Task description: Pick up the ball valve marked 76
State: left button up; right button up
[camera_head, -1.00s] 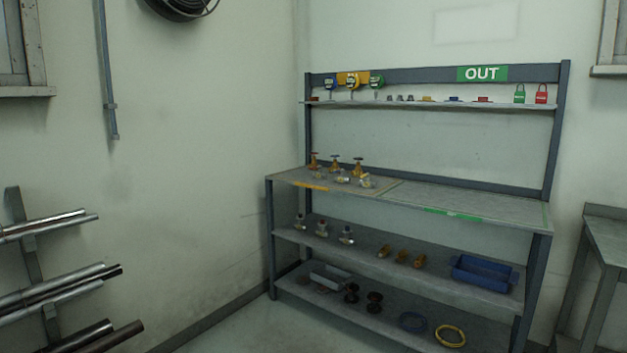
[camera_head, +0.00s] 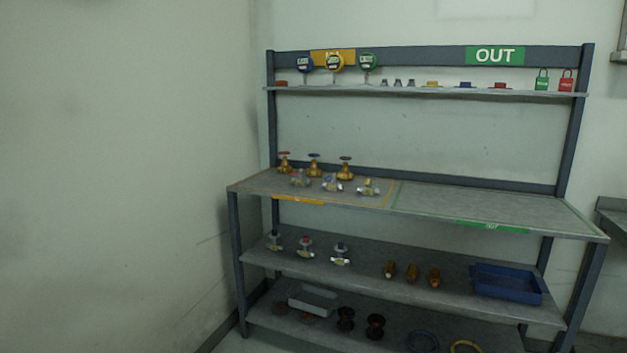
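Several valves stand on the left part of the workbench top (camera_head: 440,197). At the back are brass gate valves with round handwheels (camera_head: 314,166). In front of them are smaller silver-and-brass valves: a left one (camera_head: 300,179), a middle one (camera_head: 332,183) and a right one (camera_head: 368,187). More small valves (camera_head: 305,248) stand on the shelf below. The number 76 cannot be read on any valve; the markings are too small. Neither of my grippers is in view.
A blue bin (camera_head: 508,284), brass fittings (camera_head: 412,271) and a grey tray (camera_head: 313,300) sit on the lower shelves. The upper shelf (camera_head: 440,92) holds gauges and padlocks. The right half of the bench top, near the green OUT sign (camera_head: 495,55), is clear. A wall stands at left.

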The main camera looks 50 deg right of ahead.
aim_at(332, 185)
jog(key=z, duration=0.6)
jog(key=i, duration=1.65)
jog(key=z, duration=1.15)
